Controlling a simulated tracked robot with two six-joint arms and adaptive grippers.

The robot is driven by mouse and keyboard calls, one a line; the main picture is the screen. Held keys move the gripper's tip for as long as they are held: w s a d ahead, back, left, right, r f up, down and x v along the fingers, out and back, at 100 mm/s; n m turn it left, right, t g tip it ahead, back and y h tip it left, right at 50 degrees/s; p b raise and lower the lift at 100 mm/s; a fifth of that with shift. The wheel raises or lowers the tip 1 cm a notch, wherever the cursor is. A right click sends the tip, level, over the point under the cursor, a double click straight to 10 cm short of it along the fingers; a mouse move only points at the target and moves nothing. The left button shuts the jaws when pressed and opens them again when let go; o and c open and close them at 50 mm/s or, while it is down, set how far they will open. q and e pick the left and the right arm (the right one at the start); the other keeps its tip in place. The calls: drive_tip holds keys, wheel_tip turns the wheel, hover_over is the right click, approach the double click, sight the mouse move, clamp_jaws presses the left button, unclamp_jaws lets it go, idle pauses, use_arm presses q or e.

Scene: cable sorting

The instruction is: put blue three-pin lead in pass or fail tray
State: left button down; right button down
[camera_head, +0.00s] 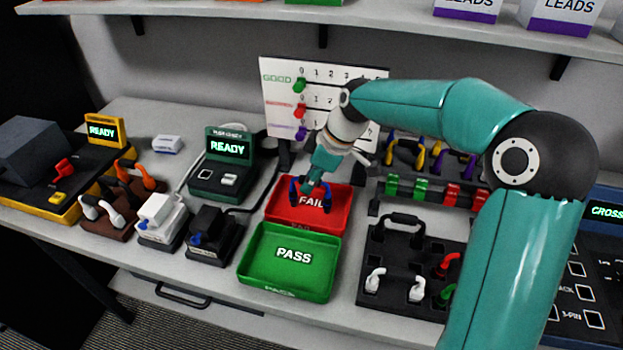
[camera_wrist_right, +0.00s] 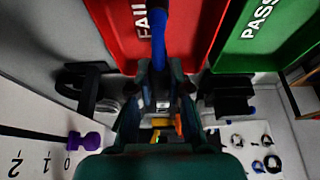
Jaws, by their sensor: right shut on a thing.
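The blue lead (camera_head: 296,188) hangs from my right gripper (camera_head: 311,182) over the red FAIL tray (camera_head: 334,217). In the right wrist view the blue lead (camera_wrist_right: 158,30) runs up from between the fingers of the right gripper (camera_wrist_right: 158,72), which is shut on it. The red tray (camera_wrist_right: 195,28) lies behind the lead there. The lead's plug ends are too small to make out. The green PASS tray (camera_head: 262,262) is in front of the red one and looks empty; it also shows in the right wrist view (camera_wrist_right: 262,50). My left gripper is not in view.
A black block with several leads (camera_head: 400,255) stands right of the trays, and a rack with coloured clips (camera_head: 435,192) is behind it. A green READY tester (camera_head: 222,170) stands to the left. A white tally board (camera_head: 280,105) stands behind the trays.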

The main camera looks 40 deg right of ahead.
drive_tip(key=shift+c, duration=2.3)
unclamp_jaws()
drive_tip(key=shift+r, duration=0.15)
drive_tip(key=shift+r+p, duration=3)
drive_tip(key=shift+r, duration=0.85)
